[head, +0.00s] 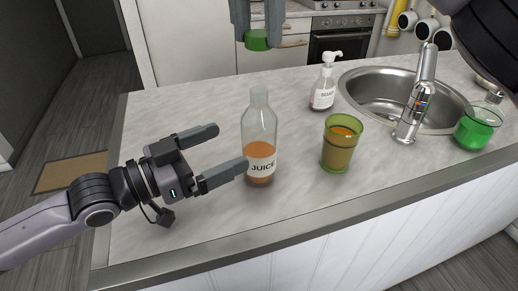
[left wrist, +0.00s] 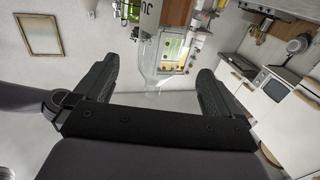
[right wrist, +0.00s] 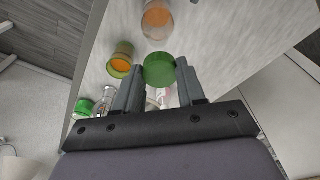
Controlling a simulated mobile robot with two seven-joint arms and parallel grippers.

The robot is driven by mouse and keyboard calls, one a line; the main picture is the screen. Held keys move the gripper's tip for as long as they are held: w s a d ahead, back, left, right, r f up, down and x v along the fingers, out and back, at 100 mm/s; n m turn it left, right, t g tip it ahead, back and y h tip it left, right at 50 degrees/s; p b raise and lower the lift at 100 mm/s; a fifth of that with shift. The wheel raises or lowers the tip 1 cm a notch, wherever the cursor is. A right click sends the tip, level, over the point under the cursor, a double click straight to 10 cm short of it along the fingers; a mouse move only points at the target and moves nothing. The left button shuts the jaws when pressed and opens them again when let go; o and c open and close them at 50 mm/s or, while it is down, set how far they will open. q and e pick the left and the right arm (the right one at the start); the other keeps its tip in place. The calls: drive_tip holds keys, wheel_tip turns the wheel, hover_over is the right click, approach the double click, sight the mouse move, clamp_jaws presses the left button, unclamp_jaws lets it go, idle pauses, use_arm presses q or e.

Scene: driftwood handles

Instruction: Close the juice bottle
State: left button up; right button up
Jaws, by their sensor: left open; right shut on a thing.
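The juice bottle (head: 259,140) stands upright and uncapped on the counter, clear glass with orange juice low inside and a JUICE label. My left gripper (head: 232,148) is open at its left side; the lower fingertip overlaps the bottle's edge in the head view, and I cannot tell if it touches. In the left wrist view the bottle (left wrist: 160,62) shows between the open fingers. My right gripper (head: 258,32) is shut on the green cap (head: 257,42), held above and behind the bottle. The cap (right wrist: 159,68) also shows between the fingertips in the right wrist view, apart from the bottle (right wrist: 157,20).
A green glass with orange drink (head: 341,145) stands right of the bottle. A soap dispenser (head: 323,90) stands behind it. The sink (head: 370,88), its tap (head: 418,95) and a flask of green liquid (head: 477,127) are further right. The counter's left part is clear.

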use_arm(q)
drive_tip(key=x, duration=1)
drive_tip(key=shift+c, duration=0.4)
drive_tip(key=c, duration=1.4)
use_arm(e)
hover_over(258, 107)
drive_tip(key=w, duration=0.1)
drive_tip(key=shift+f, duration=2.5)
drive_tip(key=shift+f, duration=0.1)
drive_tip(key=shift+f, duration=0.75)
drive_tip(key=shift+f, duration=0.6)
